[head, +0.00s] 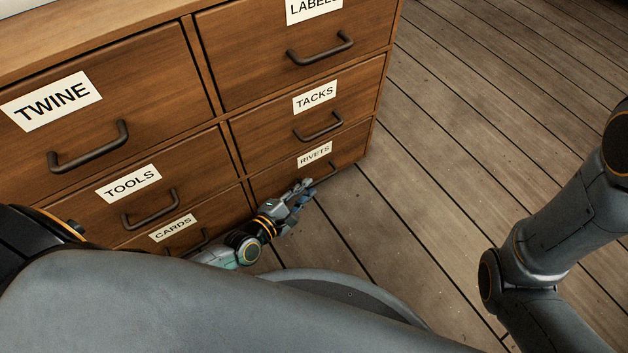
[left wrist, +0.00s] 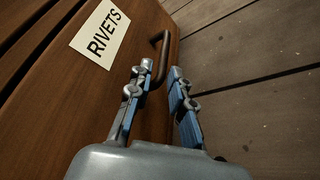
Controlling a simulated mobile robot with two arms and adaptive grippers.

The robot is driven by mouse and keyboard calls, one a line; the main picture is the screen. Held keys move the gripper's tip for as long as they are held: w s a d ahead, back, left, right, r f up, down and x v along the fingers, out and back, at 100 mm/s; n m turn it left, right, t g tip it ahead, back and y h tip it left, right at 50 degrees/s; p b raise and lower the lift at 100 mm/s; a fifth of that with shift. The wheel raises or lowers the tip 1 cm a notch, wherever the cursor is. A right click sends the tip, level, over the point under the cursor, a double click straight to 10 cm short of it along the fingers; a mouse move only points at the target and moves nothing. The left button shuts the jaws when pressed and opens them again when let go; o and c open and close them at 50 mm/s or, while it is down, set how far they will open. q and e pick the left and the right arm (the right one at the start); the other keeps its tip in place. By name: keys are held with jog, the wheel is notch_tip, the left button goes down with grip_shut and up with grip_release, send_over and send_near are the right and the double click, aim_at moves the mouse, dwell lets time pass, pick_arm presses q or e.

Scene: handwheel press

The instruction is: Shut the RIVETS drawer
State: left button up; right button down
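The RIVETS drawer (head: 276,181) is the lowest in the right column of the wooden cabinet. Its front looks about flush in the head view. In the left wrist view a dark strip runs along the edge of its front (left wrist: 60,110), and I cannot tell if a small gap is there. My left gripper (head: 307,190) is at its dark handle (left wrist: 164,52), partly covering it in the head view. It also shows in the left wrist view (left wrist: 161,70), fingers apart, with the handle bar seemingly between the fingertips; contact is unclear. My right gripper is out of view.
The TACKS drawer (head: 262,124) is directly above, and the CARDS drawer (head: 225,207) is beside it on the left. Other labelled drawers look shut. The plank floor (head: 480,130) to the right of the cabinet is clear. My right arm is at the right edge.

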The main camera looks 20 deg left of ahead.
pick_arm(q)
jog(key=v, duration=0.7)
dwell(0.4)
